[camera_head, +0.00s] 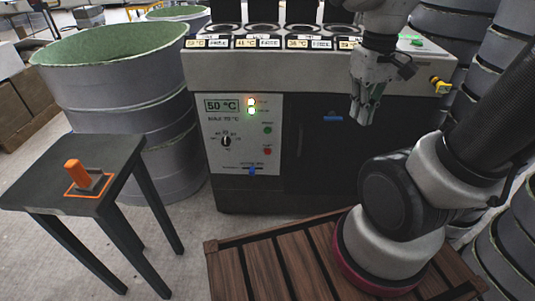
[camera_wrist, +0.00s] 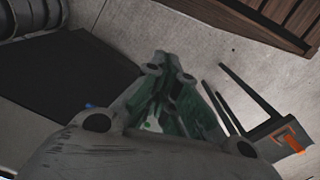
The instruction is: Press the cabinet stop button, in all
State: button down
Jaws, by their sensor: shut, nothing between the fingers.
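The cabinet (camera_head: 231,190) stands in the middle of the head view, with a pale control panel on its front left. A red button (camera_head: 267,152) sits low on the panel's right side, below a green button (camera_head: 268,130). The small labels beside them are too blurred to read. My gripper (camera_head: 363,114) points down in front of the cabinet's dark right half, to the right of the panel and higher than the red button. Its fingers are shut and empty, and apart from the buttons. In the wrist view the closed fingers (camera_wrist: 172,68) show, but no button can be made out.
The panel also has a 50 °C display (camera_head: 226,105), two lit lamps and a dial (camera_head: 226,141). A dark side table (camera_head: 105,160) with an orange-handled object (camera_head: 78,174) stands at left. A large green-lined drum (camera_head: 120,90) stands behind it.

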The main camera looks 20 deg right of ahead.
aim_at(268, 152)
jog(key=w+a+f+n+t, duration=0.1)
jog(key=w+a+f, duration=0.3)
jog(key=f, duration=1.4)
jog(key=w+a+f, duration=0.1)
jog(key=w+f, duration=0.5)
jog(key=f, duration=1.2)
jog(key=w+a+f+n+t, duration=0.1)
jog(key=w+a+f, duration=0.3)
jog(key=f, duration=1.4)
jog(key=w+f+t+y, duration=0.2)
jog(key=w+t, duration=0.1)
jog(key=w, duration=0.2)
jog(key=w+a+r+m+t+y, duration=0.1)
jog(key=w+a+r+t, duration=0.3)
jog(key=w+r, duration=0.5)
jog(key=w+t+y, duration=0.1)
jog(key=w+t, duration=0.1)
jog(key=shift+t, duration=0.4)
jog(key=w+d, duration=0.2)
jog(key=w, duration=0.6)
jog(key=shift+w+d, duration=0.15)
jog(key=shift+d, duration=0.25)
